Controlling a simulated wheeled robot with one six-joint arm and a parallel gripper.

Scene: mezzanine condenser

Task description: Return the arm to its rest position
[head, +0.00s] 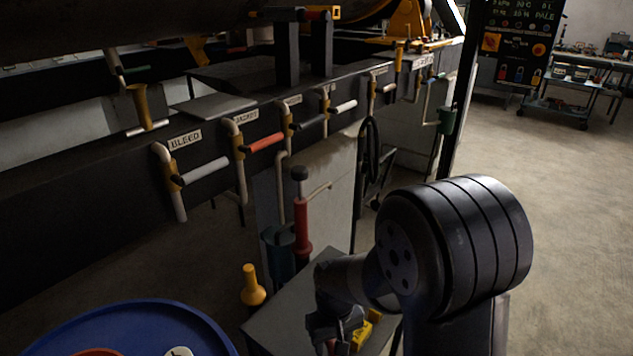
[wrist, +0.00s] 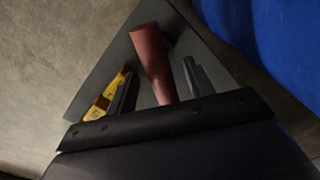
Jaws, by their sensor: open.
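My arm reaches down at the lower right of the head view, its dark rounded joint large in front. My gripper (head: 335,338) is low over a small grey table (head: 285,312), partly hidden by my own wrist. In the wrist view the gripper (wrist: 160,70) is open, with one finger on each side of a reddish cylindrical thing (wrist: 153,62) over the grey tabletop (wrist: 112,58). Gaps show beside it; I cannot tell how deep it sits between the fingers. A yellow block (wrist: 108,97) lies beside the left finger and also shows in the head view (head: 362,335).
A blue drum (head: 150,312) stands at lower left, close by in the wrist view (wrist: 270,40). A yellow flared piece (head: 252,287) and a red cylinder (head: 302,222) stand near the table. Valve-handled pipes (head: 240,160) line the machine behind. Open floor (head: 570,200) lies right.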

